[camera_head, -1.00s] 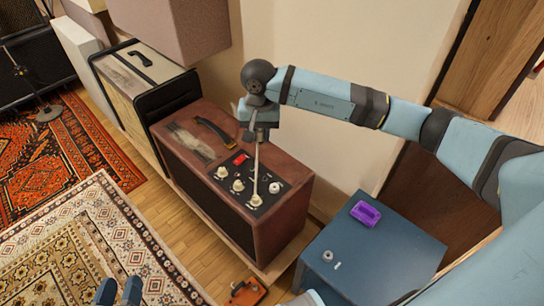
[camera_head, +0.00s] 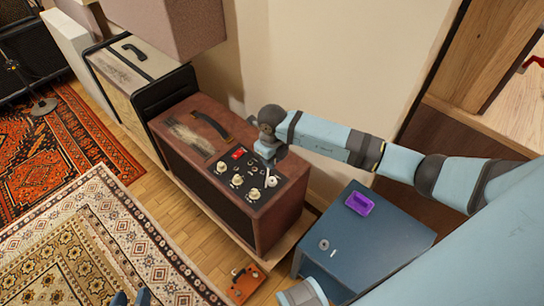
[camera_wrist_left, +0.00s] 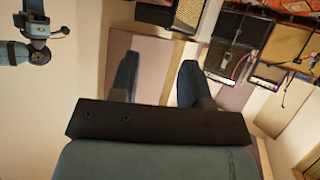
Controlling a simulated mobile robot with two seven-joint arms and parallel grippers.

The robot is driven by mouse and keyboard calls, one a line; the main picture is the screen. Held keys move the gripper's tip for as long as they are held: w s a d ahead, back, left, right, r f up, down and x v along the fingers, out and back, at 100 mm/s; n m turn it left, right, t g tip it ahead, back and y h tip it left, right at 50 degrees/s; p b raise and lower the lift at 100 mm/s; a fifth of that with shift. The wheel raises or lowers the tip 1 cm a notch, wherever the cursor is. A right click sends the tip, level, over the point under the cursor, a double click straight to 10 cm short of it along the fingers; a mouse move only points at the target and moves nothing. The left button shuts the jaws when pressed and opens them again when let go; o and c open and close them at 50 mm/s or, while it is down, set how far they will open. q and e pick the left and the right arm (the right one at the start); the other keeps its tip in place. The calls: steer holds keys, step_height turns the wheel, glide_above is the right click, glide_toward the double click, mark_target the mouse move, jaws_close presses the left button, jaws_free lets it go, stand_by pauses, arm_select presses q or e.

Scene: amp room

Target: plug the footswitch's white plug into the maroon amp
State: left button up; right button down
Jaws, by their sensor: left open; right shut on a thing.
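The maroon amp (camera_head: 240,221) stands by the wall in the head view, its black panel of cream knobs facing up. My right gripper (camera_head: 269,161) is low over the panel's right part and shut on a small pale thing. The arm and the small size hide whether this is the white plug. A round white piece (camera_head: 271,181) shows on the panel just below that gripper; I cannot tell whether they touch. The orange footswitch (camera_head: 246,282) is on the floor in front of the amp. My left gripper (camera_head: 131,299) is open and empty at the bottom edge; its fingers also show in the left wrist view (camera_wrist_left: 157,84).
A blue cabinet (camera_head: 375,240) right of the amp bears a purple block (camera_head: 359,203) and a small grey ring (camera_head: 323,244). A cream-topped amp (camera_head: 133,62) stands left of the maroon one. Patterned rugs (camera_head: 90,250) cover the floor at left.

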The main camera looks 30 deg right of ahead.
steer(key=shift+f+b, duration=1.15)
steer(key=shift+f, duration=0.3)
steer(key=shift+f+b, duration=0.8)
steer(key=shift+f, duration=0.25)
arm_select(q)
steer(key=shift+w+d+r+t+h, duration=0.4)
steer(key=shift+d+r+t, duration=0.1)
steer(key=shift+r, duration=0.15)
steer(key=shift+w+d+r+t+h, duration=0.3)
steer(key=shift+w+d+r+t, duration=0.1)
steer(key=shift+d+r, duration=0.15)
steer(key=shift+a+r, duration=0.1)
steer(key=shift+r, duration=0.3)
steer(key=shift+f+b, duration=0.75)
steer(key=shift+f, duration=0.3)
arm_select(e)
steer(key=shift+f, duration=1.7)
steer(key=c, duration=0.9)
jaws_free()
arm_select(q)
steer(key=shift+r, duration=0.1)
